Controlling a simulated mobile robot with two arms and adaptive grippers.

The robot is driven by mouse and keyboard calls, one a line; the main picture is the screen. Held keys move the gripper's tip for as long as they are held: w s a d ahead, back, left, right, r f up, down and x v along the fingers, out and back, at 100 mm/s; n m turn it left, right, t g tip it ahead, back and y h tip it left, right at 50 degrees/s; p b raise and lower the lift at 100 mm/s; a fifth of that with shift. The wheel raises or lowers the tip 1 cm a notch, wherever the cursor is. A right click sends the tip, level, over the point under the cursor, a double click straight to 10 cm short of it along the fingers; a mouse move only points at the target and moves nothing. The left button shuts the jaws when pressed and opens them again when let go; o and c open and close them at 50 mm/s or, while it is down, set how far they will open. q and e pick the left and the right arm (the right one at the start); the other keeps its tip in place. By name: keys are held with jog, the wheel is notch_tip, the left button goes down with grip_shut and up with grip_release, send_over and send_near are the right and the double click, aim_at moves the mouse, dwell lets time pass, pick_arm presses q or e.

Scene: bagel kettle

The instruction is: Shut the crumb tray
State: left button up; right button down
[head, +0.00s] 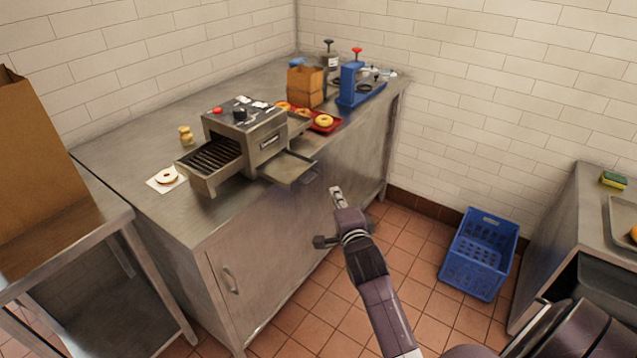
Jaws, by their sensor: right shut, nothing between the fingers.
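A steel toaster (262,134) with a red button and a black knob stands on the steel counter. Its crumb tray (288,168) is a flat metal tray that sticks out from the low part of its front, over the counter's front edge. My right gripper (337,197) is shut and empty. It shows below and to the right of the tray's outer corner, apart from it in the picture. How far it is in depth from the tray is hard to tell. My left gripper does not show.
A slatted rack (213,158) juts from the toaster's left side. A bagel on paper (167,176) lies left of it. A red tray (325,122) with bagels, a paper bag (305,86) and a blue device (352,84) stand behind. A blue crate (480,255) is on the floor.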

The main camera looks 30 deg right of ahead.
jog(key=w+f+p, duration=0.1)
jog(key=w, duration=0.7)
jog(key=shift+f, duration=0.3)
